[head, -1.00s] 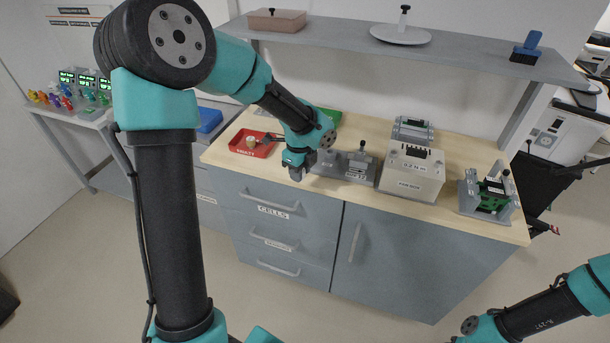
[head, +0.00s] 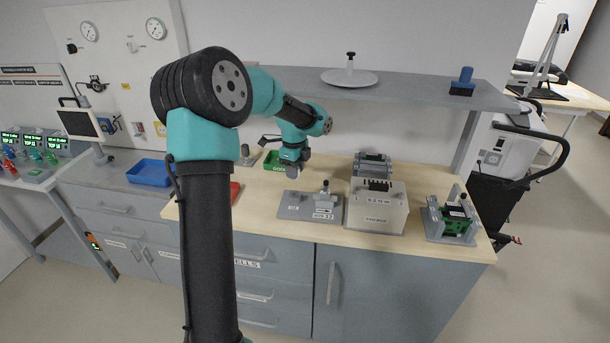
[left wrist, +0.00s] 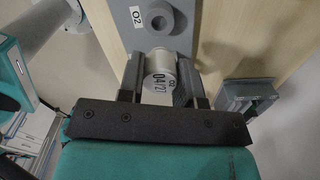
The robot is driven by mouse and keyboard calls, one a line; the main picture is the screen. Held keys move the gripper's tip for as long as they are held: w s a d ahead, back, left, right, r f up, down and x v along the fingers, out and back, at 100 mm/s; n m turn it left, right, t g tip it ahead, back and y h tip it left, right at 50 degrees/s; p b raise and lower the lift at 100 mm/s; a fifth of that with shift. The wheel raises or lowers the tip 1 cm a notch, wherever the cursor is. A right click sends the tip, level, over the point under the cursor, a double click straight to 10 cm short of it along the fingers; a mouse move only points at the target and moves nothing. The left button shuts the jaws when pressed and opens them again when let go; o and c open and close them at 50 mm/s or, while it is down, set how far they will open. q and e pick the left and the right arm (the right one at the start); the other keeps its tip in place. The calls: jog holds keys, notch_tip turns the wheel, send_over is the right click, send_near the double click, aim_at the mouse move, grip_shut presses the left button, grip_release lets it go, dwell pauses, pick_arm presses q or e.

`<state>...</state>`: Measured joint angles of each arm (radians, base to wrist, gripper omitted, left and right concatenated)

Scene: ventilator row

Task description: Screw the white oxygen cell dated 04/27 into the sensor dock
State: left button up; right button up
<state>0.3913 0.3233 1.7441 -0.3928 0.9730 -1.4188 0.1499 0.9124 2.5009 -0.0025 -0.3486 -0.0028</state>
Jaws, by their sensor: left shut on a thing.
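My left gripper (head: 292,172) is shut on a white cylindrical oxygen cell (left wrist: 158,78). Its end face carries a date that reads as 04/27 in the left wrist view. The cell is too small to make out in the head view. The sensor dock (head: 308,207) is a grey plate on the wooden bench top. In the left wrist view the dock shows an O2 label and a round raised socket (left wrist: 160,18), just beyond the cell. I cannot tell any contact. My right gripper is not in view.
A white box (head: 376,209) stands right of the dock, with a green-board fixture (head: 451,221) farther right. A grey shelf (head: 420,92) overhangs the bench.

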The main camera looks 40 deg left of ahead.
pick_arm(q)
jog(key=shift+f, duration=0.1)
jog(key=shift+f, duration=2.3)
jog(key=shift+f, duration=1.15)
dwell(1.1)
jog(key=o, duration=0.8)
jog(key=shift+r, duration=0.3)
jog(key=shift+c, duration=0.4)
